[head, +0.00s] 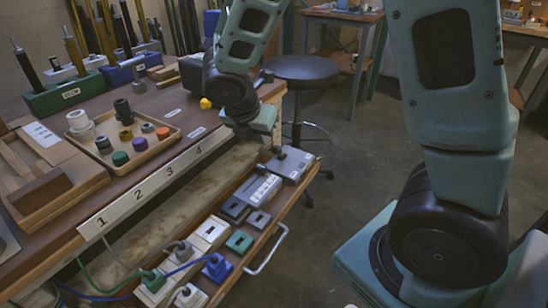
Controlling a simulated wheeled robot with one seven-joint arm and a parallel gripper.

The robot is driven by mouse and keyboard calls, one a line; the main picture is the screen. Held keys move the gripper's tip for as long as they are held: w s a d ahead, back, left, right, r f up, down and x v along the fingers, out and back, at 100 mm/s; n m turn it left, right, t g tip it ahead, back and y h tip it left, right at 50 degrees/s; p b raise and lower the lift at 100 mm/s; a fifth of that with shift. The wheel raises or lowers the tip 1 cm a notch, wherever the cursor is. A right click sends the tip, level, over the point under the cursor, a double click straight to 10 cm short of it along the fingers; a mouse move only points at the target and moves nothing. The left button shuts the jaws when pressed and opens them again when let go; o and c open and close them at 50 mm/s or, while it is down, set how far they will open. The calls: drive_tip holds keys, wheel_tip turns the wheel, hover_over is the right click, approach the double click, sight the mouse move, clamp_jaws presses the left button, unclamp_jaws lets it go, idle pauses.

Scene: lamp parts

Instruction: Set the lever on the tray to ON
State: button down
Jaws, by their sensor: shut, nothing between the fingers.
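The pull-out tray (225,262) hangs along the front of the workbench. A grey box (290,165) sits at its far end, with a small dark knob-like part on its left side that may be the lever; I cannot read its position. Beside it, nearer, is a grey unit with a white label (264,187), too small to read. My gripper (262,134) is at the bench's front edge, just above and left of the grey box. It is shut and empty. Its fingertips are partly hidden, and I cannot tell whether they touch anything.
The tray also holds several plugs and sockets, including a blue plug (217,267) and a green block (240,241). A white strip numbered 1 to 4 (150,183) edges the bench. A beige parts tray (122,138) stands on it. A black stool (300,70) is behind.

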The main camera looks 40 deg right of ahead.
sight(279, 153)
idle(0.3)
drive_tip(key=b+x, duration=0.4)
drive_tip(key=x, duration=0.6)
drive_tip(key=shift+r+p, duration=0.2)
drive_tip(key=shift+p, duration=0.35)
drive_tip(key=shift+d+r+p, duration=0.1)
drive_tip(key=shift+r+p, duration=0.05)
drive_tip(key=shift+p, duration=0.8)
